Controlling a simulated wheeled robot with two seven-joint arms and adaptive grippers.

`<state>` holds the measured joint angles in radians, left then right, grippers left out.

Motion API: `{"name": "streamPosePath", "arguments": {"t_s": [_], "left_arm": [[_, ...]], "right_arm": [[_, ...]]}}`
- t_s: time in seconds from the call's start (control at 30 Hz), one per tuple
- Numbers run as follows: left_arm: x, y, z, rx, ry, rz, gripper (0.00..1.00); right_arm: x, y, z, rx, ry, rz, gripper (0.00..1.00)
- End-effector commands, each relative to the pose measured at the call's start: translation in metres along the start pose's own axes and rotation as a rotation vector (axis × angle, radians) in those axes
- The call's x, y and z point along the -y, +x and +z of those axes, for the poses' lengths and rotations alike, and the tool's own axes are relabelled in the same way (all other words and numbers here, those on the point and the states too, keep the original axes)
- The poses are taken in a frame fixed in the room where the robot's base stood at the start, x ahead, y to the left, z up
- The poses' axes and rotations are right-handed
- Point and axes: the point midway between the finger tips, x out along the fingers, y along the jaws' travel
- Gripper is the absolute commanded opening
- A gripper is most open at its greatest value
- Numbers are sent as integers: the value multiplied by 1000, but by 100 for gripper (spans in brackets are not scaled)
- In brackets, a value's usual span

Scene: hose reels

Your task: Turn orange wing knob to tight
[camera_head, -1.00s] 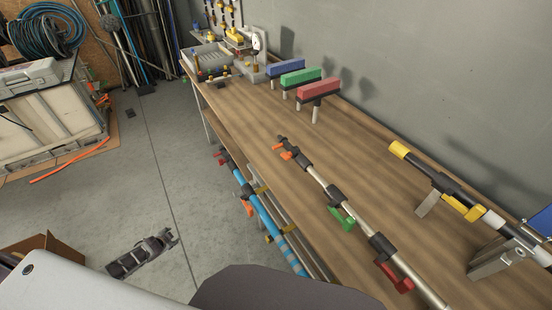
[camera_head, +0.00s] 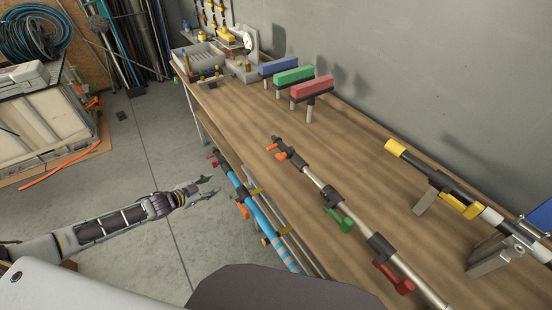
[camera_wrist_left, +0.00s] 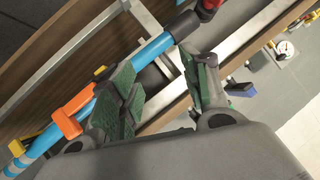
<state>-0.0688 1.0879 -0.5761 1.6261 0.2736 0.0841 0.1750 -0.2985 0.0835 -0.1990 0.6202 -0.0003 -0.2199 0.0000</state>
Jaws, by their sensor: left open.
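A silver pole (camera_head: 325,190) lies on the workbench with orange (camera_head: 281,155), green (camera_head: 343,224) and red (camera_head: 393,279) wing knobs. A blue pole (camera_head: 266,226) lies lower, along the bench's front side, with another orange knob (camera_head: 243,210). That orange knob appears large in the left wrist view (camera_wrist_left: 68,122), left of my fingers. I cannot tell which orange knob is meant. My left gripper (camera_head: 214,184) is open and empty, just left of the blue pole; its green-padded fingers (camera_wrist_left: 160,72) show the pole running behind them. My right gripper is out of view.
The wooden workbench (camera_head: 240,115) carries blue, green and red blocks (camera_head: 312,86) on stands near the wall. A black pole with yellow parts (camera_head: 420,165) sits on brackets at right. Grey floor (camera_head: 150,170) lies open to the left.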

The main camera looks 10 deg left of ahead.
Motion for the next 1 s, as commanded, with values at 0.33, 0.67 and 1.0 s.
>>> {"name": "streamPosePath", "arguments": {"t_s": [0.33,0.67,1.0], "left_arm": [[-68,-8,-127,-282,-221,149,46],[-83,-29,-195,-468,-448,244,46],[-82,-36,-208,-520,-589,295,46]], "right_arm": [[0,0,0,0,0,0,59],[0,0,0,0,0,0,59],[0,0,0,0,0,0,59]]}}
